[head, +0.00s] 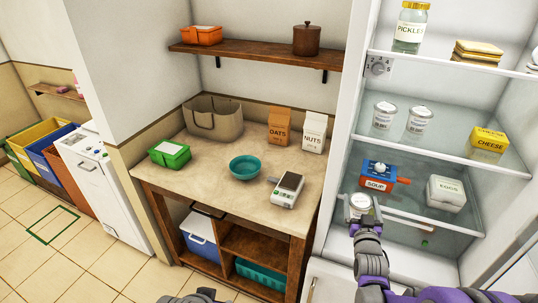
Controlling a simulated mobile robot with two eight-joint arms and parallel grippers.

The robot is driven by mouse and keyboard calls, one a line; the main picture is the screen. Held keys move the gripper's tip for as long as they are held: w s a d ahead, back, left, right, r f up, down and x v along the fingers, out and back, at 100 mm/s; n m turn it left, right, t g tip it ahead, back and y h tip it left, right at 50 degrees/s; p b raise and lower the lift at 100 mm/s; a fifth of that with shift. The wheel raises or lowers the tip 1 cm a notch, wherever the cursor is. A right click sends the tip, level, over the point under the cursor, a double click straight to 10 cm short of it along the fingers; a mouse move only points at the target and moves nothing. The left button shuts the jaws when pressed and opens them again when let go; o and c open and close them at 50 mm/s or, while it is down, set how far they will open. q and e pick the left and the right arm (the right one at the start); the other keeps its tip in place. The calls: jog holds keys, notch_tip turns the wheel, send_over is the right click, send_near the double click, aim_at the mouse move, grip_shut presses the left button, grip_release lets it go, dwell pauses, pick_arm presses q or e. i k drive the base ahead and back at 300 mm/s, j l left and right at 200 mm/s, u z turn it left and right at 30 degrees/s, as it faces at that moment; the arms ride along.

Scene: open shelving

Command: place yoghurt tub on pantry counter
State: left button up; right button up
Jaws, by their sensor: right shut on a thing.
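My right gripper (361,213) is shut on a white yoghurt tub (360,201), held at the front left of the open fridge beside the soup box. The gripper's fingers cover part of the tub. Two similar white tubs, one on the left (383,116) and one on the right (418,121), stand on the fridge's middle shelf. The pantry counter (213,188) is a pale top on a wooden unit, left of the fridge. My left gripper (203,294) only just shows at the bottom edge, and its jaws cannot be made out.
On the counter are a green box (170,154), a fabric basket (214,122), a teal bowl (245,167), scales (288,190), oats (279,126) and nuts (313,134). Its front left is bare. The fridge wall (340,130) stands between tub and counter. The soup box (376,176) and eggs (446,192) are close by.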

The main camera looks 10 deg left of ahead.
aim_at(198, 179)
jog(key=j, duration=0.7)
jog(key=i+j, duration=0.15)
jog(key=j, duration=0.2)
jog(key=i+j+z, duration=0.15)
jog(key=j, duration=0.15)
jog(key=i+j, duration=0.1)
jog(key=j, duration=0.25)
jog(key=i+j+z, duration=0.1)
jog(key=j, duration=0.25)
jog(key=i+j, duration=0.1)
jog(key=j, duration=0.25)
jog(key=z, duration=0.05)
